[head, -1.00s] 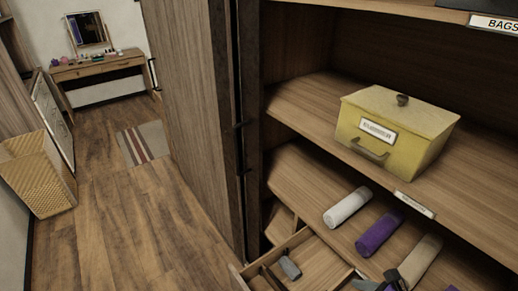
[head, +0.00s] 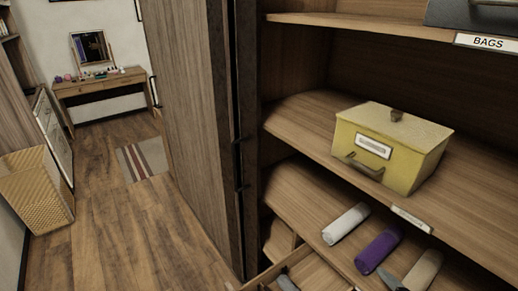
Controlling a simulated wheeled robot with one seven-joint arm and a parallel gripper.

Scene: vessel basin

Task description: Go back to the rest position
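A small dark grey piece (head: 390,280) at the bottom edge of the head view, in front of the rolls, looks like part of my gripper. Most of it is cut off by the frame, so its fingers and anything between them cannot be made out. The rest of my arm is not in view. An open wooden drawer (head: 262,282) lies at the bottom, partly cut off, with a grey item (head: 287,283) in it.
A yellow lidded box (head: 400,145) stands on the middle shelf (head: 310,118). Below lie a white roll (head: 346,224), a purple roll (head: 378,249) and a beige roll (head: 424,270). A wicker basket (head: 38,195) stands left. The floor (head: 120,240) between is clear.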

